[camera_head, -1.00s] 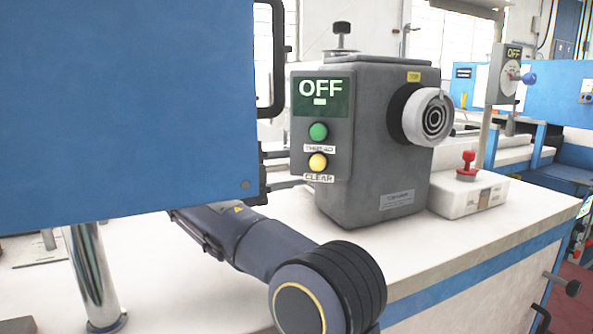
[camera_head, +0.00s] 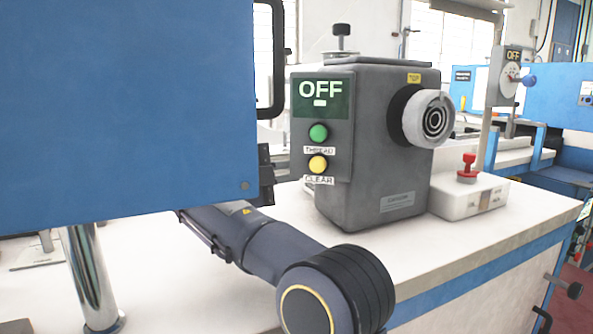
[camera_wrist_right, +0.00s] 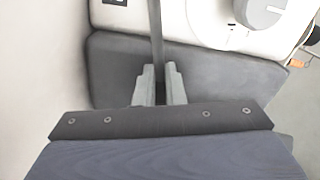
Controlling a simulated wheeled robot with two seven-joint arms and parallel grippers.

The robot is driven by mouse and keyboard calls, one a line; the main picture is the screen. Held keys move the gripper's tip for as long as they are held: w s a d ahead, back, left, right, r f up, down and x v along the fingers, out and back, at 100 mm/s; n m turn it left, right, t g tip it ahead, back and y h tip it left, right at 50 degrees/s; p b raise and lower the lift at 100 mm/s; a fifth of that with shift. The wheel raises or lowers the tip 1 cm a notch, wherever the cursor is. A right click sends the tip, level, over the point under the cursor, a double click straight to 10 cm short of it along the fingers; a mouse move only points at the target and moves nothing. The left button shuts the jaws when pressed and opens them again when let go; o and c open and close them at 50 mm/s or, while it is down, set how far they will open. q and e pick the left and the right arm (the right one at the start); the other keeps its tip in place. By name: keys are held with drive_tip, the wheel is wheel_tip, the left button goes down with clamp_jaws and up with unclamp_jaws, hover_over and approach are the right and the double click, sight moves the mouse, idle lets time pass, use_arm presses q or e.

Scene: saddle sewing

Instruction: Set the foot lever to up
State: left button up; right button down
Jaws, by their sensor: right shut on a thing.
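In the right wrist view my right gripper (camera_wrist_right: 158,88) is shut on a thin dark grey bar (camera_wrist_right: 155,35) that runs up out of the picture. The bar looks like the foot lever, but I cannot be sure. In the head view the blue panel (camera_head: 125,110) hides most of that place; a dark block (camera_head: 265,178) shows at the panel's lower right edge. My right forearm runs behind the panel. The grey sewing machine head (camera_head: 375,150) shows a green OFF display, a green button and a yellow button. My left gripper is not in view.
A handwheel (camera_head: 436,118) stands out on the machine's right side. A chrome post (camera_head: 90,275) stands below the blue panel. The white table top (camera_head: 460,240) is clear at front right.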

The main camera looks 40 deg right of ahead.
drive_tip(key=shift+s+r, duration=0.1)
drive_tip(key=shift+s, duration=0.05)
drive_tip(key=shift+d+r+n+p, duration=0.1)
drive_tip(key=shift+r+n+p, duration=0.45)
drive_tip(key=shift+r+n, duration=0.05)
drive_tip(key=c, duration=1.3)
unclamp_jaws()
drive_tip(key=shift+c, duration=0.2)
drive_tip(key=shift+w, duration=0.2)
